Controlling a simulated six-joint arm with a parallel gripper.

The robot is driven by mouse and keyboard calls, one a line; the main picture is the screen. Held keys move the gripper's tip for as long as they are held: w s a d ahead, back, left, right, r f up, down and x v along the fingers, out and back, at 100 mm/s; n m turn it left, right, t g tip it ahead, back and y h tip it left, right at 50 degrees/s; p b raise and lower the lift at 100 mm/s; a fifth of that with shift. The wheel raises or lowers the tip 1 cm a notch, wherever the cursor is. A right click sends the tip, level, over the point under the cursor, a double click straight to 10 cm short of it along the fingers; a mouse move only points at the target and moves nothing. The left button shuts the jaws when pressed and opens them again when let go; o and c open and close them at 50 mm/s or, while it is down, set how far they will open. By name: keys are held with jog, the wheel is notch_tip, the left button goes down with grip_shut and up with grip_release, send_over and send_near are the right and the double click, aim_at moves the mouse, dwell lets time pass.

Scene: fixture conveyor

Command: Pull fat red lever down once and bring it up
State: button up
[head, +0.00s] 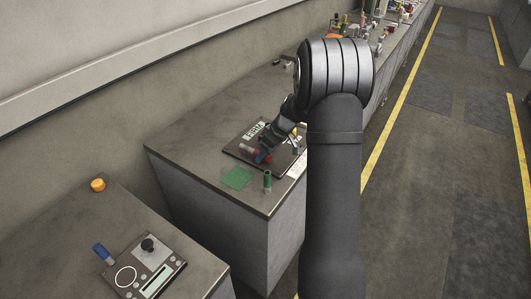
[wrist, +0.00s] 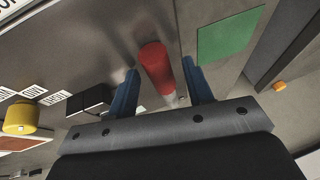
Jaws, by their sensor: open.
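The fat red lever (wrist: 157,68) shows in the wrist view as a thick rounded red handle on a pale metal shaft. My gripper (wrist: 160,67) is open, with one blue finger on each side of the handle. A gap shows on the right side; I cannot tell whether the left finger touches it. In the head view my gripper (head: 264,156) is low over the dark panel (head: 235,150) on the middle bench. Only a bit of red shows there, and my arm and fingers hide the rest of the lever.
A green square (head: 237,177) and an upright green cylinder (head: 267,180) are at the bench's near edge. A yellow knob (wrist: 20,117) and a black block (wrist: 91,99) sit left in the wrist view. The near bench holds a control box (head: 145,268) and orange button (head: 97,185).

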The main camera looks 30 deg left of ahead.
aim_at(257, 150)
jog(key=shift+c, duration=0.5)
grip_shut()
jog(key=shift+r, duration=0.1)
jog(key=r+h, duration=0.1)
jog(key=a+r+h, duration=0.1)
jog(key=r+h, duration=0.1)
jog(key=h, duration=0.1)
jog(key=shift+a+r, duration=0.3)
jog(key=shift+r, duration=0.05)
jog(key=shift+a+r+m+h, duration=0.2)
jog(key=shift+a+r+h, duration=0.4)
jog(key=shift+h, duration=0.4)
jog(key=shift+a+r+m+h, duration=0.2)
jog(key=shift+a+r+h, duration=0.2)
jog(key=shift+r+h, duration=0.45)
jog(key=shift+f, duration=0.15)
jog(key=shift+o, duration=0.5)
grip_release()
